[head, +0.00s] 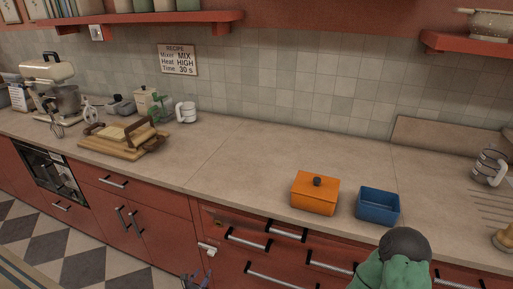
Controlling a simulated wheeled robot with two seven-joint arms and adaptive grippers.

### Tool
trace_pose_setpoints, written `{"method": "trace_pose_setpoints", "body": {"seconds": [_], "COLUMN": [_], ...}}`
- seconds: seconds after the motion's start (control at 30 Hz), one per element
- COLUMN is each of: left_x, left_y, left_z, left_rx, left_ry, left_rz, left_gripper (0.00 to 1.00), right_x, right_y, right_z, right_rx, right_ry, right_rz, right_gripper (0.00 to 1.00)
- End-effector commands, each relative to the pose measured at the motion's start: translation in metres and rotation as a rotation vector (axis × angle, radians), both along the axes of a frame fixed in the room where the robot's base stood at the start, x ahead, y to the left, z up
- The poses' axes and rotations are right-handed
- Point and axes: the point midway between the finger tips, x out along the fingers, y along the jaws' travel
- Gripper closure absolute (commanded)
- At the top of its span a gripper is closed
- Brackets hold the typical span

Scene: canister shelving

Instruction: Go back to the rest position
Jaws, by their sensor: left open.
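My left gripper (196,279) shows at the bottom edge, low in front of the red drawers and below the counter top. Its fingers are apart with nothing visible between them. Only its tip end is in the picture. My right gripper is not in view. An orange box (314,196) with a lid and dark knob stands on the counter, right of the middle. A blue open box (378,207) stands just right of it, apart from it. The left gripper touches neither box.
The counter (240,165) is clear between the boxes and the wooden tray (112,150) at left. Drawer handles (248,240) stick out from the cabinet front.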

Motion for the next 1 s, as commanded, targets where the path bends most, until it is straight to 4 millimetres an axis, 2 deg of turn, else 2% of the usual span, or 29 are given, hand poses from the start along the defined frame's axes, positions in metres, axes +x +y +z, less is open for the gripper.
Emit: {"method": "trace_pose_setpoints", "body": {"seconds": [0.1, 0.27, 0.47, 0.57, 0.77, 1.0], "left_x": [-0.005, -0.023, -0.062, -0.088, -0.153, -0.250], "left_y": [-0.015, -0.034, -0.061, -0.074, -0.100, -0.124], "left_z": [-0.006, -0.012, -0.012, -0.008, 0.008, 0.042], "left_rx": [-0.253, -0.580, -0.954, -1.123, -1.416, -1.667], "left_ry": [0.179, 0.420, 0.715, 0.852, 1.087, 1.249], "left_rz": [0.083, 0.234, 0.483, 0.638, 1.013, 1.583], "left_gripper": [0.45, 0.45, 0.45, 0.45, 0.45, 0.45], "right_x": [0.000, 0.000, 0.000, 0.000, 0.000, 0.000], "right_y": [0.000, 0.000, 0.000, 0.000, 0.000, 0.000], "right_z": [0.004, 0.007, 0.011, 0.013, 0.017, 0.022], "right_rx": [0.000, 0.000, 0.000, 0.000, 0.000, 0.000], "right_ry": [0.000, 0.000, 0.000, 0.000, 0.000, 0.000], "right_rz": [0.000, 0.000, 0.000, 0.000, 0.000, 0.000], "right_gripper": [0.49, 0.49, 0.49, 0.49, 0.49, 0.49]}}
